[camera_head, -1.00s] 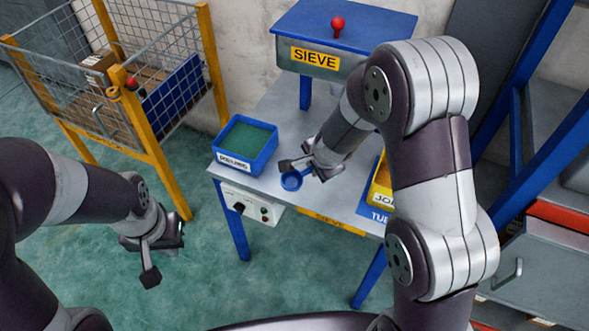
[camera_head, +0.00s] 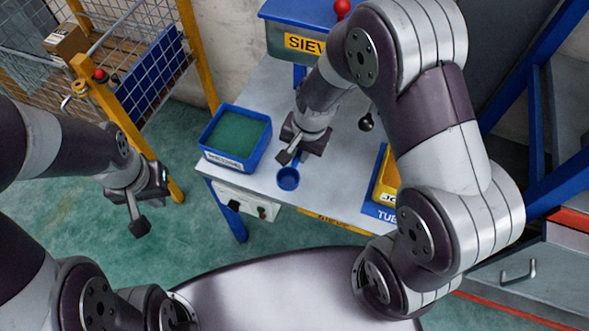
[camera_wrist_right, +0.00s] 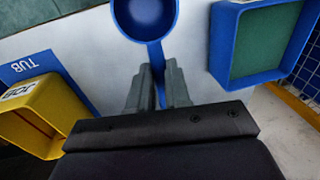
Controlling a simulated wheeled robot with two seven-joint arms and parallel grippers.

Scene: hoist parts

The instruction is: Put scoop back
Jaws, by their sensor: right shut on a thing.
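The blue scoop (camera_head: 288,179) has a round cup and a straight handle. My right gripper (camera_head: 287,157) is shut on its handle, and the cup sticks out in front of the fingers. In the right wrist view the scoop (camera_wrist_right: 146,18) has its handle running back between the two fingers (camera_wrist_right: 158,88). The cup shows over the pale table top, and I cannot tell whether it touches it. My left gripper (camera_head: 150,208) hangs over the floor at the left, away from the table. Its finger gap is not clear.
A yellow box (camera_head: 387,180) sits on a blue patch marked TUB at the right. The sieve (camera_head: 303,42) stands behind. A wire cage (camera_head: 150,90) is at left.

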